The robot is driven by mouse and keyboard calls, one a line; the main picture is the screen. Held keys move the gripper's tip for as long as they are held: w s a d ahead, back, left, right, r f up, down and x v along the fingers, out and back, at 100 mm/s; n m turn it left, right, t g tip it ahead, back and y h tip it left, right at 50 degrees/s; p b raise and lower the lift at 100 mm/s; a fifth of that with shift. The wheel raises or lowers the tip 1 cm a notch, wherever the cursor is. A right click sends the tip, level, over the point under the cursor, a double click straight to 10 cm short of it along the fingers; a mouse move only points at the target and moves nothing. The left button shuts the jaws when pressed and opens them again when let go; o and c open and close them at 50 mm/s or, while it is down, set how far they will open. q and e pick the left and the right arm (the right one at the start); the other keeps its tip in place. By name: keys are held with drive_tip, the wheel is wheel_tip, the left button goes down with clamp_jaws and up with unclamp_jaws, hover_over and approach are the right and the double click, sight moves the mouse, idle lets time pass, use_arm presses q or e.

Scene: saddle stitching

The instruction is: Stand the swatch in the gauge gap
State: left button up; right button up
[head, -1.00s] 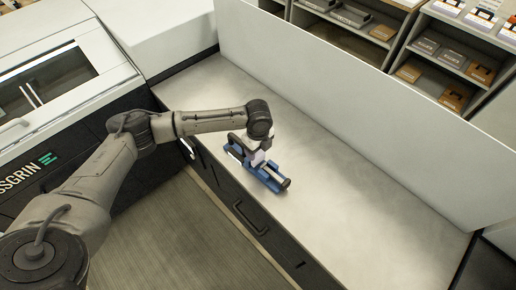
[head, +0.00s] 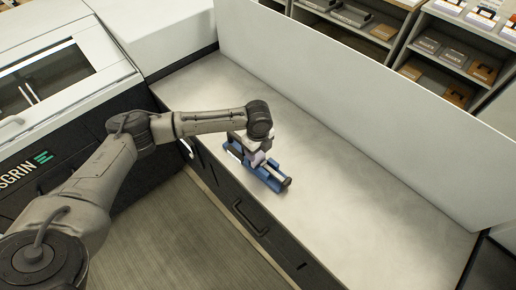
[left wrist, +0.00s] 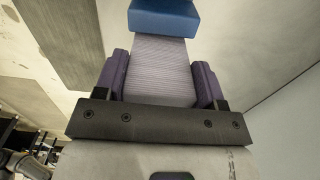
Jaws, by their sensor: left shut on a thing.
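The blue gauge (head: 270,179) with dark and silver parts lies on the worktop near its front edge. My left gripper (head: 258,160) points down at the gauge and covers its middle in the head view. In the left wrist view its two purple finger pads (left wrist: 160,80) are shut on a pale, finely ribbed piece, which looks like the swatch (left wrist: 162,65). A blue block of the gauge (left wrist: 164,18) shows just past the far end of that piece. I cannot tell whether the piece is inside the gap. My right gripper is out of view.
The pale worktop (head: 350,200) is clear to the right of the gauge. A white upright panel (head: 350,110) runs along its back. A large machine (head: 60,90) stands at the left. Shelves (head: 460,60) with small boxes stand behind the panel.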

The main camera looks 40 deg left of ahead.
use_arm(q)
drive_tip(key=shift+f, duration=0.35)
drive_tip(key=o, duration=1)
drive_tip(key=shift+r, duration=0.1)
wheel_tip(320, 180, up, 14)
drive_tip(key=shift+f+p, duration=0.2)
drive_tip(key=shift+p, duration=0.15)
